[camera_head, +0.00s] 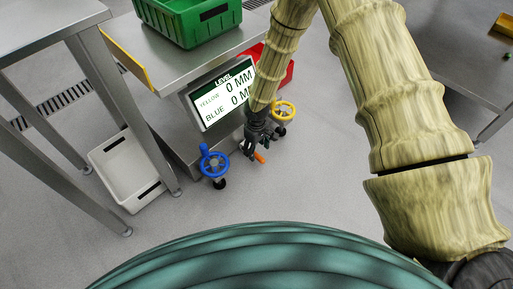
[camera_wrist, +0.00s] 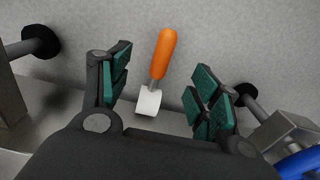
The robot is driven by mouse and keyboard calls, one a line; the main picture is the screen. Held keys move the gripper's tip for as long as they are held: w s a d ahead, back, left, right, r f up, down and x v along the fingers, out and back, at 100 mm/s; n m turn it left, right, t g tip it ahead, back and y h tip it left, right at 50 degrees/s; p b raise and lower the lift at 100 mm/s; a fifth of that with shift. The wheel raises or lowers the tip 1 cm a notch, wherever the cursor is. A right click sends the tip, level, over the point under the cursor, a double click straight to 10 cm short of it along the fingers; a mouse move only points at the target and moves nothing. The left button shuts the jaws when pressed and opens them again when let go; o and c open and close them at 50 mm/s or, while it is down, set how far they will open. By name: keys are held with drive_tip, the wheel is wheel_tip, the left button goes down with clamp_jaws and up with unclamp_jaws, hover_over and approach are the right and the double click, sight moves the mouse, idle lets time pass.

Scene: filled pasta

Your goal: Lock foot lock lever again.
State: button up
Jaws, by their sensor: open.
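The foot lock lever, with an orange handle and a white end, shows in the wrist view (camera_wrist: 163,55). Its orange tip also shows in the head view (camera_head: 259,158), low on the metal stand between the blue and yellow handwheels. My gripper (camera_wrist: 160,90) is open, with one finger pad to the left and one to the right of the lever. The lever lies between the fingers in the picture; no contact shows. In the head view my gripper (camera_head: 256,140) is beside the stand, and its fingers partly hide the lever.
A blue handwheel (camera_head: 215,163) and a yellow handwheel (camera_head: 284,110) flank the lever. The level display (camera_head: 222,95) reads 0 MM for yellow and blue. A green crate (camera_head: 190,20) stands on the metal stand. A white bin (camera_head: 125,165) is on the floor at left, near table legs.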

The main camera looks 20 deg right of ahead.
sight(257, 154)
drive_tip(key=shift+f+b, duration=0.45)
drive_tip(key=shift+f, duration=2.25)
